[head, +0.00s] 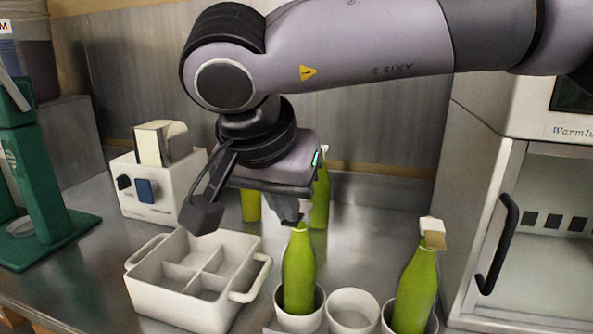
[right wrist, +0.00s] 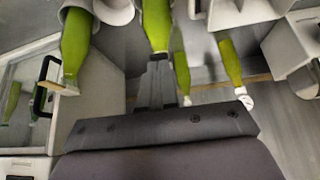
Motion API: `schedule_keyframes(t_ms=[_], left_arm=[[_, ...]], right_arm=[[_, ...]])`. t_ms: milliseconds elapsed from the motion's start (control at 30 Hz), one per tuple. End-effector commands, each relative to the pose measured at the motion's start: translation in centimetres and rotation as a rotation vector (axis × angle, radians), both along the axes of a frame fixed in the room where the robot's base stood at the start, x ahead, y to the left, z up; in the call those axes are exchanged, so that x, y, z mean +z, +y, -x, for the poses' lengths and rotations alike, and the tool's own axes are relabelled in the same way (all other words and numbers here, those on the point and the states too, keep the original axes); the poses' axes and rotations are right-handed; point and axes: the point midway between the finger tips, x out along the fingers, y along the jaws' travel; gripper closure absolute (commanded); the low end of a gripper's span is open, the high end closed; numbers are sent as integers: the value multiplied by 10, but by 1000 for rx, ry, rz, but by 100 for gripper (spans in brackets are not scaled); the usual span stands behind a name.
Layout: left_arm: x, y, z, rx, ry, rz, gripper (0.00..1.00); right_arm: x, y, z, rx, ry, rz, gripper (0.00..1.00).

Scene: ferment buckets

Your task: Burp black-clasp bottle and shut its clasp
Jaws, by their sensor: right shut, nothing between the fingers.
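A green bottle (head: 298,272) stands upright in a white cup at the front middle. My right gripper (head: 300,212) is right above its neck, pointing down, shut and empty. The gripper hides the bottle's top, so I cannot tell its clasp colour or whether the clasp is shut. In the right wrist view the shut fingers (right wrist: 157,82) are close to this bottle's top (right wrist: 156,28); I cannot tell if they touch. Another green bottle (head: 415,290), with a white top and a tan clasp piece, stands in a cup to the right. My left gripper is not in view.
An empty white cup (head: 352,312) stands between the two front bottles. A white divided crate (head: 180,312) is at left. Behind stand a green bottle (head: 321,200) and a yellow-green one (head: 250,206). A white device (head: 150,200), green stand (head: 40,190) and warming cabinet (head: 505,180) border the counter.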

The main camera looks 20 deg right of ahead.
Motion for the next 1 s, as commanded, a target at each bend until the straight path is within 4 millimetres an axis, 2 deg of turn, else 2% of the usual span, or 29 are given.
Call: schedule_keyframes(t_ms=[733, 1000], left_arm=[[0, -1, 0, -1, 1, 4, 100], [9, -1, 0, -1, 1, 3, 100]], right_arm=[[-4, 1, 2, 0, 3, -1, 100], [2, -4, -5, -1, 4, -2, 100]])
